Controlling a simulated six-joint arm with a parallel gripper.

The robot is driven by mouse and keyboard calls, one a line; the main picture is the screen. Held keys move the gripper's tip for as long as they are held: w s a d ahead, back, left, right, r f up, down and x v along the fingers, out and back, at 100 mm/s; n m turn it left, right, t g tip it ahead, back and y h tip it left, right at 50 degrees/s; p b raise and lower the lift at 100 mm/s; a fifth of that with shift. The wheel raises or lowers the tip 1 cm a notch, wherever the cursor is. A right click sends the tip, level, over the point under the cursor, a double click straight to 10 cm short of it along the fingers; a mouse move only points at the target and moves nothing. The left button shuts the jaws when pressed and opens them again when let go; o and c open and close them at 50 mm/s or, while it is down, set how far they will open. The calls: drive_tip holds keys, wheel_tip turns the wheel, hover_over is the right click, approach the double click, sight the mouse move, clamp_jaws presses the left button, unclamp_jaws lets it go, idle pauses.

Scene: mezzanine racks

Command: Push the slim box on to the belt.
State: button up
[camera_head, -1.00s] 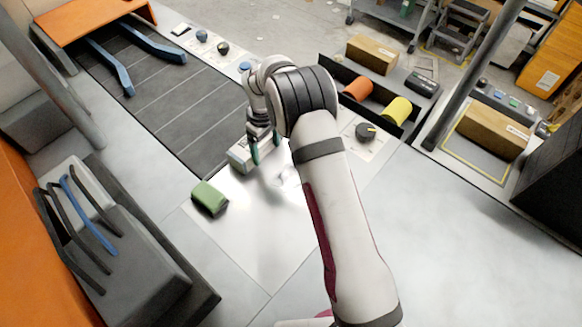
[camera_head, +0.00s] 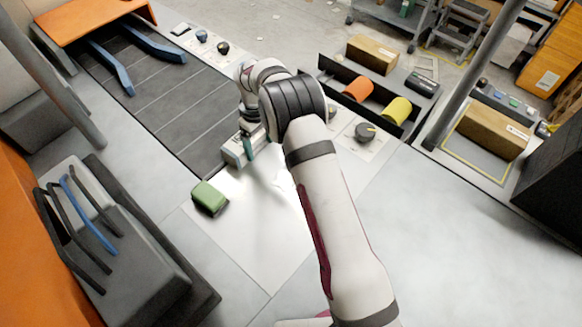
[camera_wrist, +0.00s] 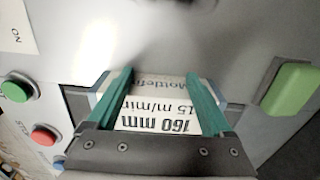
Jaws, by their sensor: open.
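The slim box (camera_head: 231,153) is pale with blue-green ends and lies at the right edge of the dark belt (camera_head: 165,90) in the head view. Whether it overlaps the belt is hard to tell. In the wrist view the box (camera_wrist: 150,123) shows its printed label between and behind the green fingers. My gripper (camera_wrist: 160,80) is open, with its fingers low at the box. I cannot tell whether they touch it. In the head view my arm hides part of the box, and one teal finger shows in front of it.
A green block (camera_head: 209,197) lies on the pale plate (camera_head: 255,235) below the box. A control panel with a dark knob (camera_head: 365,132) is to the right, beside a dark tray holding an orange roll (camera_head: 357,89) and a yellow roll (camera_head: 397,109). Blue guide rails (camera_head: 112,70) stand at the belt's far end.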

drive_tip(key=shift+w, duration=0.1)
idle(0.3)
drive_tip(key=shift+w+a, duration=0.35)
drive_tip(key=shift+a, duration=0.1)
drive_tip(key=shift+w+a, duration=0.4)
drive_tip(key=shift+a, duration=0.05)
drive_tip(key=shift+w+a, duration=0.1)
idle(0.4)
drive_tip(key=shift+w+a, duration=0.3)
drive_tip(key=shift+a, duration=0.05)
drive_tip(key=shift+w+a, duration=0.4)
idle(0.5)
